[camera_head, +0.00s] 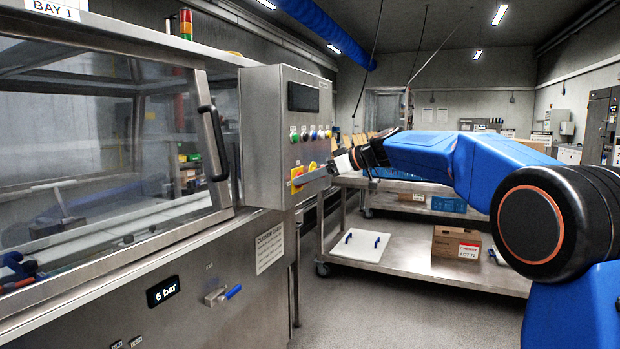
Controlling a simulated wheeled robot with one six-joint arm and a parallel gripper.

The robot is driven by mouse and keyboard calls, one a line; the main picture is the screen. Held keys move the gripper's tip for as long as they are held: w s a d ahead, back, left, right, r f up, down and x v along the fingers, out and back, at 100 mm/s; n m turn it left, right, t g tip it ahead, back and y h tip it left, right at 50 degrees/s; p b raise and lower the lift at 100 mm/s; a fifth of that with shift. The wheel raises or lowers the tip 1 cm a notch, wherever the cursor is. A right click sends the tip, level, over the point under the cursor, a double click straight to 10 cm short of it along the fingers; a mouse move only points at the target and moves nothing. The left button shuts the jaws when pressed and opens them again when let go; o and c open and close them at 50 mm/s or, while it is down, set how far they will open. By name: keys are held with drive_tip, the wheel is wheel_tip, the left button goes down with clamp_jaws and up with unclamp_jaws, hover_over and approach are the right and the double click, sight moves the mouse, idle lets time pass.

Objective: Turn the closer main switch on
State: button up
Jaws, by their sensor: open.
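The closer's grey control box (262,140) stands at the centre left. On its panel face, low down, is a yellow plate (296,185), which looks like the main switch. A bar-like part lies across it, and I cannot tell its setting. My gripper (328,170) reaches in from the right, in front of the lower panel. It is open, with its tips close to the switch. I cannot tell whether they touch it. The gripper's near parts hide some of the panel's right edge.
A row of coloured buttons (304,136) and a dark display (303,97) sit above the switch. A closer guard handle (213,143) is at left. A blue-handled valve (223,295) is below. A steel trolley (430,275) stands behind my arm. Grey floor is clear in front.

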drive_tip(key=c, duration=1.1)
drive_tip(key=shift+o, duration=0.2)
drive_tip(key=shift+w, duration=0.1)
drive_tip(key=shift+w+d+f+m+g+y, duration=0.2)
drive_tip(key=shift+m+g+y, duration=0.65)
drive_tip(key=shift+m, duration=1.35)
drive_tip(key=shift+w+f+m+g+y, duration=0.3)
drive_tip(key=shift+m+g+y, duration=0.6)
drive_tip(key=shift+m, duration=1.3)
drive_tip(key=shift+w+d+f+m+g+y, duration=0.25)
drive_tip(key=shift+m+g+y, duration=0.6)
drive_tip(key=shift+m, duration=1.35)
drive_tip(key=shift+s+a, duration=0.1)
drive_tip(key=shift+a, duration=0.1)
drive_tip(key=o, duration=1.1)
drive_tip(key=shift+c, duration=0.2)
